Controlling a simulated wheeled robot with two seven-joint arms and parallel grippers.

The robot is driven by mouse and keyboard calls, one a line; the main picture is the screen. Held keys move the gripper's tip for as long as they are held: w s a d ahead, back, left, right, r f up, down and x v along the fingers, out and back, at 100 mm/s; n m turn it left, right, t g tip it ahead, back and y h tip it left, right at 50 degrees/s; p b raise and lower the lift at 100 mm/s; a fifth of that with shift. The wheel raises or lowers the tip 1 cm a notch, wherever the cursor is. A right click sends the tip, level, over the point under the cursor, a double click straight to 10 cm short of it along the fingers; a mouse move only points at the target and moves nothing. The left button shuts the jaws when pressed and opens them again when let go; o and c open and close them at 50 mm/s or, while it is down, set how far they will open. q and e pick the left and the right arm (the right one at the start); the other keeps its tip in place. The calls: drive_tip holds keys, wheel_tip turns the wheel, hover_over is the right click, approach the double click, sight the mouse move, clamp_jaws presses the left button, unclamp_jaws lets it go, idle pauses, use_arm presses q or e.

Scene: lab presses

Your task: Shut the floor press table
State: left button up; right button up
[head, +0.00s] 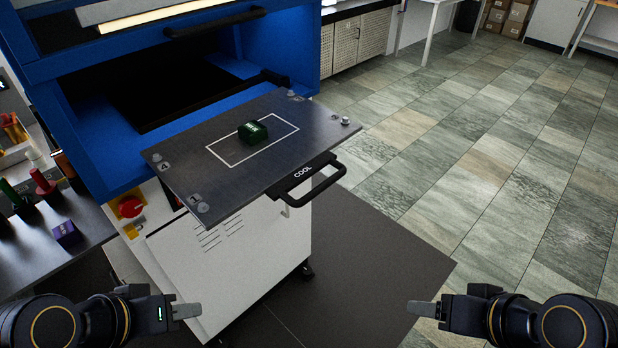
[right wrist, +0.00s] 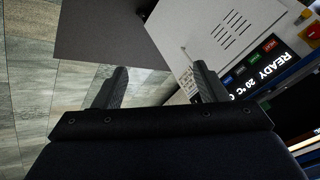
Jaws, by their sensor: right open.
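The floor press table (head: 200,175) is a dark grey plate slid out of the blue floor press (head: 300,45) toward me in the head view. A black handle (head: 318,190) labelled COOL is on its front edge. A green block (head: 252,132) sits inside the white outlined rectangle on the plate. My left gripper (head: 187,311) is low at the left, in front of the press and apart from the handle; its finger opening is not clear. My right gripper (head: 422,309) is low at the right, open, empty and apart from the handle. It also shows open in the right wrist view (right wrist: 162,84).
A dark side bench (head: 85,235) at the left holds a purple block (head: 66,233) and several coloured items. A red knob (head: 130,207) is on the press's front. A dark mat (head: 370,270) lies on the floor, and the tiled floor at the right is clear.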

drive_tip(key=shift+w+b, duration=0.25)
drive_tip(key=shift+b, duration=0.1)
drive_tip(key=shift+c, duration=1.2)
drive_tip(key=w+r+m+b, duration=0.1)
drive_tip(key=w+b, duration=0.1)
drive_tip(key=w+a+r+m+y+b, duration=0.1)
drive_tip(key=w+b, duration=0.2)
drive_tip(key=w+r+m+t+b, duration=0.1)
drive_tip(key=w+m+b, duration=0.1)
drive_tip(key=w, duration=0.1)
drive_tip(key=shift+a+r, duration=0.2)
drive_tip(key=c, duration=0.7)
drive_tip(key=w+a+r+m+y+b, duration=0.1)
drive_tip(key=w+r, duration=0.1)
drive_tip(key=w+a+r+m+b, duration=0.1)
drive_tip(key=w+b, duration=0.1)
drive_tip(key=w+a+r+m+y+b, duration=0.1)
drive_tip(key=w+r+b, duration=0.1)
drive_tip(key=shift+w+a+r+t+y, duration=0.15)
drive_tip(key=shift+a+r+t+y, duration=0.15)
drive_tip(key=shift+a+r+t, duration=0.1)
clamp_jaws()
drive_tip(key=w+a+f+p, duration=0.2)
drive_tip(key=w+a+f, duration=0.2)
drive_tip(key=w+a, duration=0.4)
drive_tip(key=shift+w+f+m, duration=0.2)
drive_tip(key=shift+f+m, duration=0.1)
drive_tip(key=shift+f, duration=0.1)
drive_tip(key=shift+a, duration=0.1)
